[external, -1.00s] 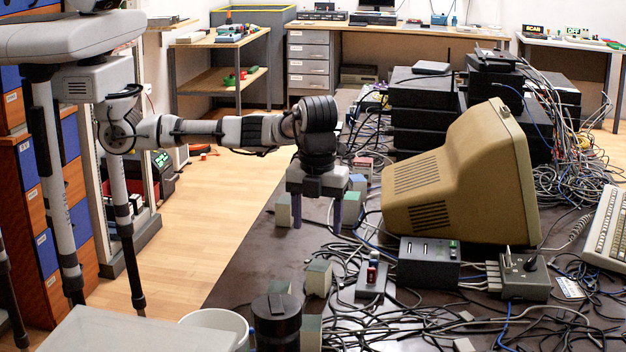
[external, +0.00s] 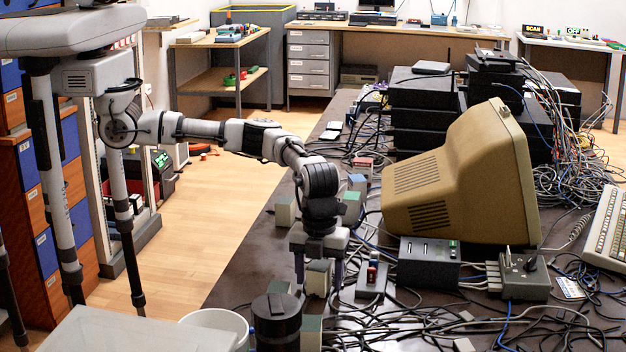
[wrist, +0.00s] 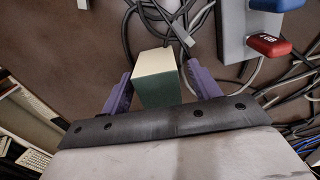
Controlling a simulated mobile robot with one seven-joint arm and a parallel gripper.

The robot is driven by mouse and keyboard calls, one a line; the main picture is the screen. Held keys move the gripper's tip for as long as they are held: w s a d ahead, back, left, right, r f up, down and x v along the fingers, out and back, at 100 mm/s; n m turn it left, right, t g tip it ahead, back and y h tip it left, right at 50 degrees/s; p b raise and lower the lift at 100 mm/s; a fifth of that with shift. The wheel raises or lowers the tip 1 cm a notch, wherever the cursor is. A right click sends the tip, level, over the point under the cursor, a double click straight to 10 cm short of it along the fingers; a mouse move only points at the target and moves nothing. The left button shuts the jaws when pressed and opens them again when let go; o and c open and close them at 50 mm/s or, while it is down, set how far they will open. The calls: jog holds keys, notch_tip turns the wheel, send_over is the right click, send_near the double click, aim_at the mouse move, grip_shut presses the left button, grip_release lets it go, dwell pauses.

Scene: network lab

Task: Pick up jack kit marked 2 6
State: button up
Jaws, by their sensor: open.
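My gripper (external: 319,270) is low over the dark table, pointing down, with its purple fingers apart. A small cream jack kit with a dark green face (external: 318,279) sits at the fingers. In the wrist view this kit (wrist: 156,78) lies between the two open fingers (wrist: 160,88). I see no marking on its visible faces, so I cannot tell whether it is the one marked 2 6. Similar kits stand nearby: a cream one with a grey top (external: 285,211), a green-topped one (external: 351,207) and a blue-topped one (external: 358,184).
A grey block with a red USB stick (wrist: 268,44) lies right of the kit, among loose cables. A black cylinder (external: 277,322) and another pale kit (external: 311,334) stand in front. A beige monitor (external: 460,180) and a black box (external: 428,262) stand to the right.

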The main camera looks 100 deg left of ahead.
jog(key=c, duration=1.1)
jog(key=shift+r, duration=0.15)
